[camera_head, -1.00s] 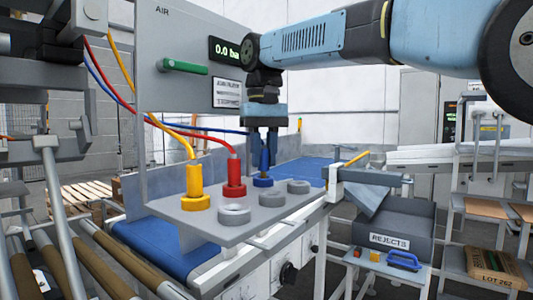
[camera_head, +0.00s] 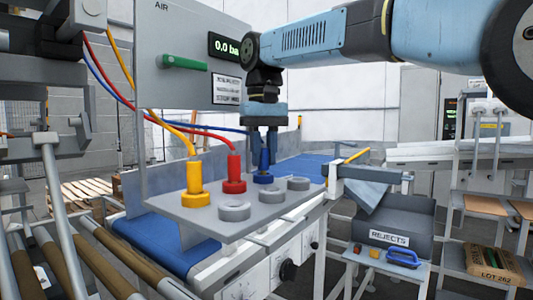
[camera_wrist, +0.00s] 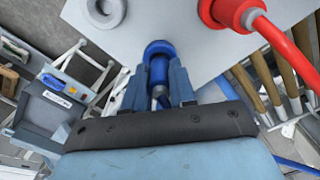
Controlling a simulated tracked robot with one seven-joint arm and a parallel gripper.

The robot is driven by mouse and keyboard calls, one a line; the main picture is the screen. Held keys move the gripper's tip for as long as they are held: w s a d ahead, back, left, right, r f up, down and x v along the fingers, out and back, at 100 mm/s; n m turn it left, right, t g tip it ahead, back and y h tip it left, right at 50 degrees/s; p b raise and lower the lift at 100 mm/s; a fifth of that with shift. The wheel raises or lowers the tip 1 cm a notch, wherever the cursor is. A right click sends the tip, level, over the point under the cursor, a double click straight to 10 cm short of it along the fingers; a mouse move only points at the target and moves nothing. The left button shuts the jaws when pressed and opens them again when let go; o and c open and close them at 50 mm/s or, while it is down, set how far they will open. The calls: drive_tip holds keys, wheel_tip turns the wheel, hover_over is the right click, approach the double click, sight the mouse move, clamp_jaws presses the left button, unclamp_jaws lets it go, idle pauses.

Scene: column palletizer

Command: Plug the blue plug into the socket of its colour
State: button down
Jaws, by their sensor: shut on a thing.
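The blue plug (camera_head: 264,159) is upright between the fingers of my gripper (camera_head: 264,150), which is shut on it. The plug's lower end is at the blue socket (camera_head: 263,179), a blue ring on the grey panel (camera_head: 250,225). In the wrist view the blue plug (camera_wrist: 159,75) lines up with the blue socket ring (camera_wrist: 159,48) and appears to meet it. How deep it sits inside I cannot tell. A blue hose runs left from the plug.
A yellow plug (camera_head: 194,178) and a red plug (camera_head: 234,170) stand in their sockets to the left. Two grey sockets (camera_head: 234,210) and (camera_head: 298,183) are empty in front. A rejects bin (camera_head: 390,239) stands to the right.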

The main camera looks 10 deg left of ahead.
drive_tip(key=shift+f, duration=0.3)
idle(0.4)
drive_tip(key=c, duration=0.8)
unclamp_jaws()
drive_tip(key=shift+c, duration=0.2)
wheel_tip(320, 180, up, 13)
drive_tip(key=shift+r, duration=0.2)
